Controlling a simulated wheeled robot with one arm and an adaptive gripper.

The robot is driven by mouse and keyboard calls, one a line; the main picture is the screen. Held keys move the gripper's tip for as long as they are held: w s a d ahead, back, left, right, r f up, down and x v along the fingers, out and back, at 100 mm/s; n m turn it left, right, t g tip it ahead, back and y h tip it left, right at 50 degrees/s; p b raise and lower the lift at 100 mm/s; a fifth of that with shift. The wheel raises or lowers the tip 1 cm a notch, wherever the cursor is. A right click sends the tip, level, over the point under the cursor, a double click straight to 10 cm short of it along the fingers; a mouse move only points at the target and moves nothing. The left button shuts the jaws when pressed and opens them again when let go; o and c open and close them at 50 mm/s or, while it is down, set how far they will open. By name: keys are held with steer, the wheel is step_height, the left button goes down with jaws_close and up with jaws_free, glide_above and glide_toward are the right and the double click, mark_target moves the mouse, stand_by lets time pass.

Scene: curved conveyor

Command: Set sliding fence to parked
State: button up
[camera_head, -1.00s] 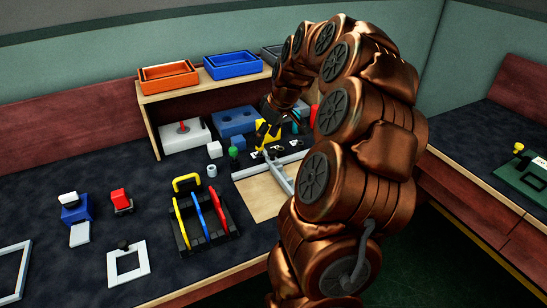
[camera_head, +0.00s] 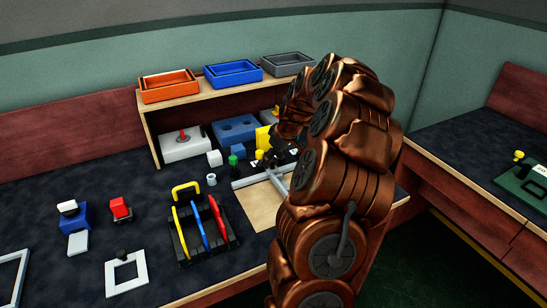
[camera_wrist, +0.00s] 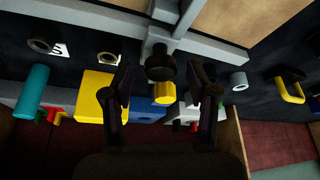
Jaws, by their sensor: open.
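The sliding fence is a grey T-shaped bar (camera_head: 248,180) lying over a light wooden board (camera_head: 262,207) in the head view, its right part hidden by my arm. In the wrist view its grey bars (camera_wrist: 215,43) cross the top, with a black round knob (camera_wrist: 160,64) at the near side of their junction. My gripper (camera_wrist: 162,88) is open and empty. Its two dark fingers stand either side of a short yellow cylinder (camera_wrist: 164,94), with the knob just beyond. I cannot tell the height between fingers and knob. In the head view my gripper (camera_head: 272,158) is small and dark behind the fence.
Left of the board are a green-topped post (camera_head: 233,160), a grey ring (camera_head: 211,180) and a black rack (camera_head: 203,232) with coloured handles. A shelf (camera_head: 200,98) with trays overhangs the back.

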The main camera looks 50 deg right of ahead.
steer(key=shift+c, duration=0.2)
jaws_close()
stand_by(0.3)
